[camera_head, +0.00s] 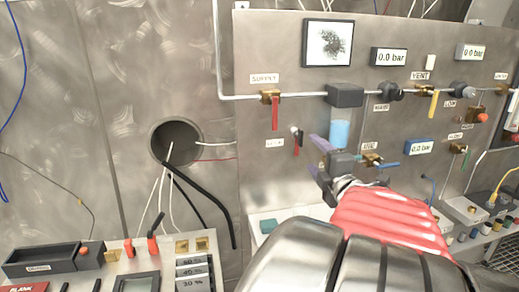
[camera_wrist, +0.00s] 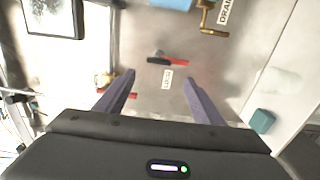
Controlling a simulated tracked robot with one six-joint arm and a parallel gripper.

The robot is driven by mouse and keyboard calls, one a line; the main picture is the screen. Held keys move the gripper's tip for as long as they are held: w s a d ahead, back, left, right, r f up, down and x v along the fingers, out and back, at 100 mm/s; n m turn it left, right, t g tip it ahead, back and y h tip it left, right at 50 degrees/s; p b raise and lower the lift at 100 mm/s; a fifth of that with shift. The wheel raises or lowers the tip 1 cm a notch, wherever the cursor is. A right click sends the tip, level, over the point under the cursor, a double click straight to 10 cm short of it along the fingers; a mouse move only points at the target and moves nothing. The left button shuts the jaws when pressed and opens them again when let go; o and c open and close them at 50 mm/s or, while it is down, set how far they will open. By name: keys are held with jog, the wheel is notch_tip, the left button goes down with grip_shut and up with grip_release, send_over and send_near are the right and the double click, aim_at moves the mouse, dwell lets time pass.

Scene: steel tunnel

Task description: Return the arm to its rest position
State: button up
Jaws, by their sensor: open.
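My gripper (camera_head: 318,164) is in front of the steel valve panel (camera_head: 262,180) in the head view, beside the blue cylinder (camera_head: 340,133). In the wrist view my gripper (camera_wrist: 160,98) shows two dark purple fingers spread apart with nothing between them. Beyond the gap is a small red-handled valve (camera_wrist: 170,61) with a label below it. The same red-handled valve (camera_head: 297,140) shows in the head view just left of my gripper. My red and steel arm reaches up from the bottom right of the head view.
The panel carries a supply valve (camera_head: 274,108), several gauges such as one reading 0.0 bar (camera_head: 389,56), and pipes. A round wall hole (camera_head: 176,142) with hanging cables is at left. A teal block (camera_head: 268,225) lies on the white ledge below. A console (camera_head: 55,260) is at lower left.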

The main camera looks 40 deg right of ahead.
jog(key=shift+s+a, duration=0.4)
jog(key=shift+s, duration=0.2)
